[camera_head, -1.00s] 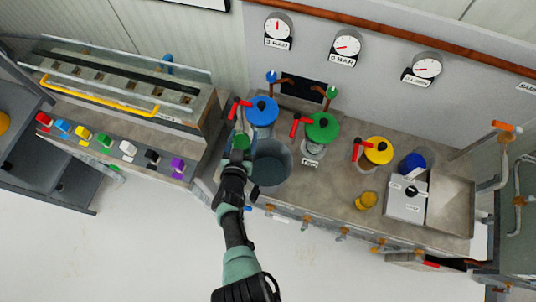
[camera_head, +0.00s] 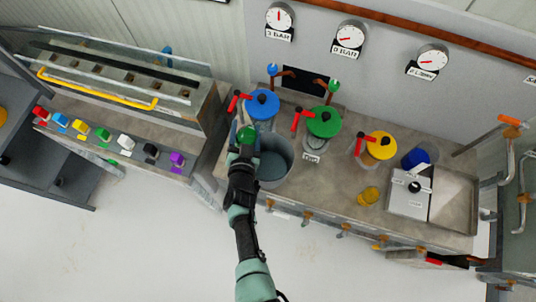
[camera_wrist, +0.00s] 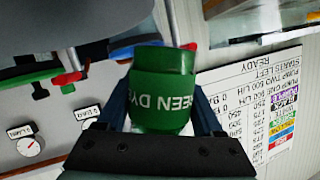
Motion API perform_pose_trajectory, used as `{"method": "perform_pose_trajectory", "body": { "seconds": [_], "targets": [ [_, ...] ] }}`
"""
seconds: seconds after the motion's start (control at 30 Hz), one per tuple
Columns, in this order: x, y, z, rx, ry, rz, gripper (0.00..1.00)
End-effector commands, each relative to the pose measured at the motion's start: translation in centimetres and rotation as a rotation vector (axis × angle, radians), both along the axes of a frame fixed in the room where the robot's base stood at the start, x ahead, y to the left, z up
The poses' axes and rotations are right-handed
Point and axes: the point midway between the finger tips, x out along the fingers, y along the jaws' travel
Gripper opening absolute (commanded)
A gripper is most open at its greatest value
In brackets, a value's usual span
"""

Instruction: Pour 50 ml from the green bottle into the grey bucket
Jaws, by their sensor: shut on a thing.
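The green bottle, labelled "GREEN DYE", is between the fingers of my gripper (camera_wrist: 165,130) in the wrist view, and the gripper is shut on it. In the head view the green bottle (camera_head: 246,134) shows at the tip of my gripper (camera_head: 243,155), at the left rim of the grey bucket. The grey bucket (camera_head: 277,166) stands on the bench, with its dark inside partly visible from above. My arm hides its left front part. I cannot tell the bottle's tilt or whether any liquid is flowing.
Pumps with a blue lid (camera_head: 262,104), a green lid (camera_head: 324,121) and a yellow lid (camera_head: 380,145) stand behind and right of the bucket. Red handles stick out beside them. A yellow object (camera_head: 368,196) and a grey box (camera_head: 408,195) sit further right.

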Motion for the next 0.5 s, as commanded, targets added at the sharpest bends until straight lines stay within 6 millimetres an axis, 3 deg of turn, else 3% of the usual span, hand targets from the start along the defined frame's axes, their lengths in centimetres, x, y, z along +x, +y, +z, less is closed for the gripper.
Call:
{"method": "perform_pose_trajectory", "body": {
  "seconds": [0.37,0.5],
  "targets": [
    [-0.2,-0.6,-1.2,0.169,-0.049,-0.002,0.00],
    [-0.3,-0.8,-0.5,0.231,-0.069,-0.001,0.00]
  ]
}}
